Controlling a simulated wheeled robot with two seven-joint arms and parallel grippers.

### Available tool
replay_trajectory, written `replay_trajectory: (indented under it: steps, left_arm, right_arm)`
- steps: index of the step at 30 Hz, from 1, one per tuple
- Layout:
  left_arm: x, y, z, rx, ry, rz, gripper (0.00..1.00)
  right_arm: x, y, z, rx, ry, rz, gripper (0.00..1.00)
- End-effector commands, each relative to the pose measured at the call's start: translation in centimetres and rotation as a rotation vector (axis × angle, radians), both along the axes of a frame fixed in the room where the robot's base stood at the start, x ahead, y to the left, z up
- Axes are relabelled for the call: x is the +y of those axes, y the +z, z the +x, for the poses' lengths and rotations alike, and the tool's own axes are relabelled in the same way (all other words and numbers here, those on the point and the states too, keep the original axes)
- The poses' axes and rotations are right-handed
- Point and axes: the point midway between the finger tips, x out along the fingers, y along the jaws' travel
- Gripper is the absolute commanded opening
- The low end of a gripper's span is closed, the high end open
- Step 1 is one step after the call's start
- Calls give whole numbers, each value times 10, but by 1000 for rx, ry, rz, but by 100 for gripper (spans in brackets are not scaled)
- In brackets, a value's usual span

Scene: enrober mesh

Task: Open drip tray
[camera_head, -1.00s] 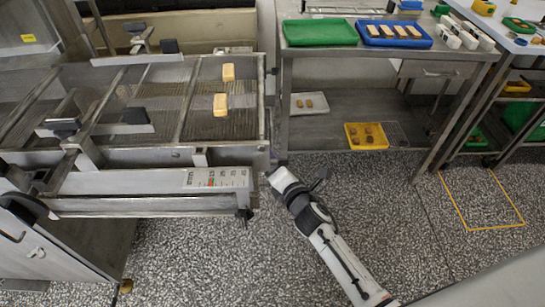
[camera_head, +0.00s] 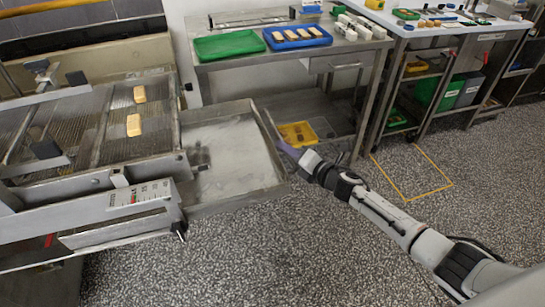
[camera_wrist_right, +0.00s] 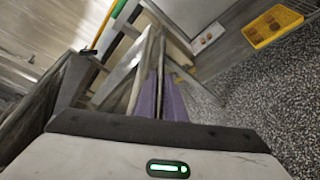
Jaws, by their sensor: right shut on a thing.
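The drip tray (camera_head: 232,145) is a shallow grey metal tray. It stands pulled out to the right from beneath the mesh belt of the enrober (camera_head: 75,135), its floor showing a pale, whitish surface. My right gripper (camera_head: 285,148) is at the tray's outer right edge, shut on it. In the right wrist view my purple fingers (camera_wrist_right: 162,98) close around a thin metal rim of the tray (camera_wrist_right: 152,55). The fingertips are small in the head view. My left gripper is not in view.
Two yellowish bars (camera_head: 137,110) lie on the mesh. Behind the tray, a steel table (camera_head: 235,62) carries a green tray (camera_head: 229,45) and a blue tray (camera_head: 297,36); a yellow tray (camera_head: 297,134) sits on its lower shelf. Speckled floor (camera_head: 290,250) in front is free.

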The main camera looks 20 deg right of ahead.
Motion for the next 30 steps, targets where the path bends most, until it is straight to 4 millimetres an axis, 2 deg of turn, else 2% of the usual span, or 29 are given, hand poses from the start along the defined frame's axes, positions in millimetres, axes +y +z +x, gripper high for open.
replay_trajectory:
  steps: [1,6,12,18,29,30]
  left_arm:
    - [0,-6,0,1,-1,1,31]
    - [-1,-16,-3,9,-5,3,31]
    - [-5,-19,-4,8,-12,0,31]
    - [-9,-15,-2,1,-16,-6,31]
    - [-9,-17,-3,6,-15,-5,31]
    - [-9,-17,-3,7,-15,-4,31]
  right_arm:
    - [-18,-4,-1,2,-1,-8,0]
    - [-60,-4,-2,0,-3,-6,0]
    - [-90,-2,-4,-1,-7,-6,0]
    - [-100,-1,-5,0,-6,-4,0]
    - [-102,0,-5,-1,-8,-4,0]
    - [-102,-1,-5,-1,-8,-4,16]
